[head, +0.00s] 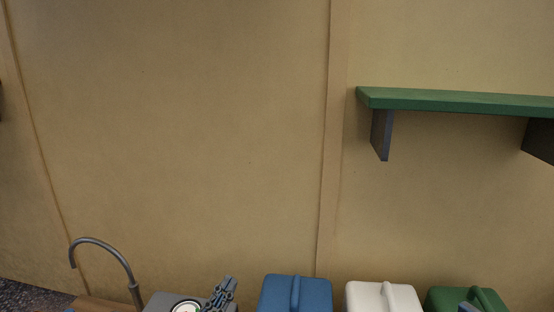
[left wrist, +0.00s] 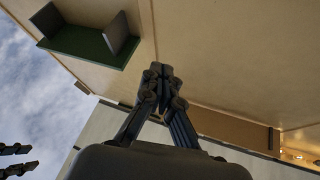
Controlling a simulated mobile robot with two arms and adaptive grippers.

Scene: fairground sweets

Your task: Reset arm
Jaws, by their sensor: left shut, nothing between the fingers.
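My left gripper (head: 229,281) shows at the bottom of the head view, pointing up, beside a grey box-like thing with a round white dial. In the left wrist view its fingers (left wrist: 161,70) meet at the tips, with nothing between them. Two dark finger-like parts (left wrist: 17,160) at the left edge of the left wrist view look like my right gripper; they are cut off, so its state is unclear. A small grey-blue piece at the bottom right of the head view is too cropped to name.
Blue (head: 280,293), white (head: 367,297) and green (head: 451,299) canisters with handles line the bottom of the head view. A curved grey tap (head: 110,250) stands at left. A green shelf (head: 460,101) juts from the tan wall (head: 180,130) at right. The wall's middle is clear.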

